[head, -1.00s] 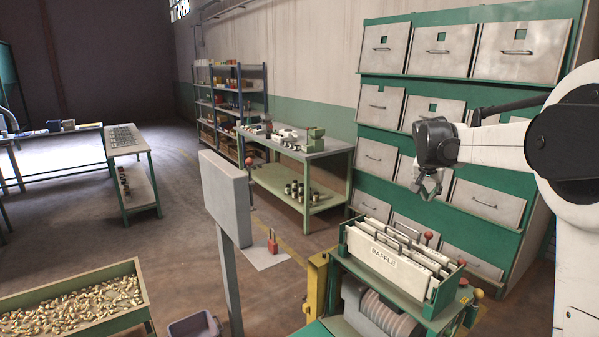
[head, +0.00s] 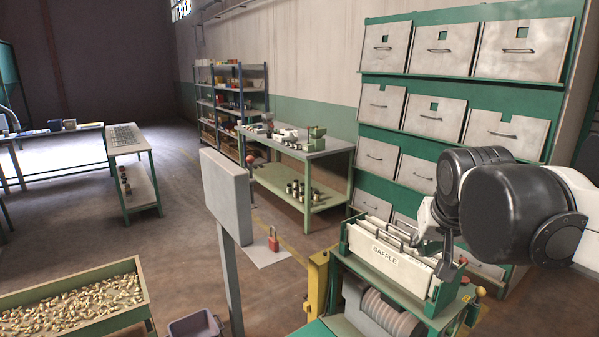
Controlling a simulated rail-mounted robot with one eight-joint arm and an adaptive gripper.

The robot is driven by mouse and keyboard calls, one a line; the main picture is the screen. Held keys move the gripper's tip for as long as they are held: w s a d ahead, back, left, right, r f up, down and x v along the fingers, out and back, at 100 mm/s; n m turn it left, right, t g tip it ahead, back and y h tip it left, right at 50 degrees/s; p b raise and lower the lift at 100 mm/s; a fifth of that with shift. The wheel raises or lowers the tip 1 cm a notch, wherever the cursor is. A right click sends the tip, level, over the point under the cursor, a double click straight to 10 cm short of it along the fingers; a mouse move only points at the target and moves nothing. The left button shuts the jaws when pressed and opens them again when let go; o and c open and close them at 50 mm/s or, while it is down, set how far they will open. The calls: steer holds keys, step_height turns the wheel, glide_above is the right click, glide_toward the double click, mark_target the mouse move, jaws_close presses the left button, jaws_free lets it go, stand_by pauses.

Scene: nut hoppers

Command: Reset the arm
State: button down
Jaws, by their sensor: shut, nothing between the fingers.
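My arm reaches in from the right in the head view, bent, with a large dark joint facing the camera. My gripper (head: 447,265) points down and is shut with nothing in it. In the picture it overlaps the right end of the green box (head: 353,252) that holds several white plates. One plate is labelled BAFFLE (head: 385,255). I cannot tell whether the gripper touches the box or plates. My arm hides part of the box's far right side.
A cabinet of grey hopper doors (head: 436,117) stands behind the arm. A grey panel on a post (head: 226,197) stands left of the machine. A tray of nuts (head: 75,305) is at the lower left. A workbench (head: 300,150) and shelves (head: 230,100) stand further back. Open floor lies at centre left.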

steer(key=s+a+f+n, duration=0.1)
steer(key=s+a+f, duration=0.1)
steer(key=s+f, duration=0.2)
steer(key=s+a+f+n+y, duration=0.1)
steer(key=s+f, duration=0.4)
steer(key=s, duration=0.6)
steer(key=shift+a+f+t, duration=0.15)
steer(key=shift+a+t, duration=0.25)
steer(key=shift+a, duration=0.4)
steer(key=shift+f+b, duration=0.1)
steer(key=shift+b, duration=0.3)
step_height(320, 180, down, 30)
steer(key=b, duration=3)
steer(key=shift+f, duration=0.2)
